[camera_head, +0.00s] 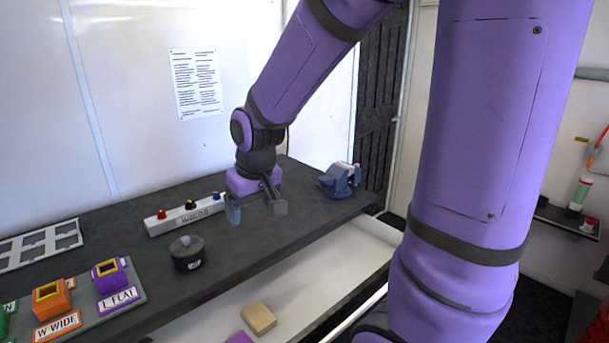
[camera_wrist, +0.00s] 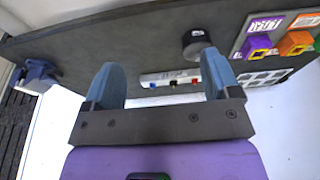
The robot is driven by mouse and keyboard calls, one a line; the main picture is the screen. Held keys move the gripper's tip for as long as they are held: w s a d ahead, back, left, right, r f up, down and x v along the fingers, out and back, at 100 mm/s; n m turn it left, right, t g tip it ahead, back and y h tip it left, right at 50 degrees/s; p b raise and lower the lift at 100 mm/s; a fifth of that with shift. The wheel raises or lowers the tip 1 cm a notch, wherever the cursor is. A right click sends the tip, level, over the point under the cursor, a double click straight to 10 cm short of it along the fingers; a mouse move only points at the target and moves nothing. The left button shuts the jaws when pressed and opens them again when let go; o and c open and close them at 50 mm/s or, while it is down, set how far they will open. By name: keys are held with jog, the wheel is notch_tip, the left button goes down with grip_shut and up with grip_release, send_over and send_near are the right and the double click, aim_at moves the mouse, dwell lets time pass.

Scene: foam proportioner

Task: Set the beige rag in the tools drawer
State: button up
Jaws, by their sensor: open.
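A folded beige cloth-like block (camera_head: 258,318), which looks like the beige rag, lies on the white floor of what looks like a pulled-out drawer (camera_head: 330,262) below the front of the dark bench. I cannot tell whether this is the tools drawer; no label shows on it. My gripper (camera_head: 254,208) is open and empty above the bench, behind and well above the beige block. Its two blue-grey fingers (camera_wrist: 163,72) stand wide apart with nothing between them in the wrist view. The beige block is not visible in the wrist view.
A purple item (camera_head: 240,338) lies near the beige block, cut by the frame edge. On the bench (camera_head: 130,215) are a dark round pot (camera_head: 187,253), a white button strip (camera_head: 186,213), a blue vise (camera_head: 341,181) and labelled coloured holders (camera_head: 110,277). A wall stands behind.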

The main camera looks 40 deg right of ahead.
jog(key=s+r+t, duration=0.2)
jog(key=s+r, duration=1)
jog(key=s, duration=0.4)
jog(key=shift+s+a+r, duration=0.3)
jog(key=shift+a+r, duration=0.05)
jog(key=shift+a, duration=0.05)
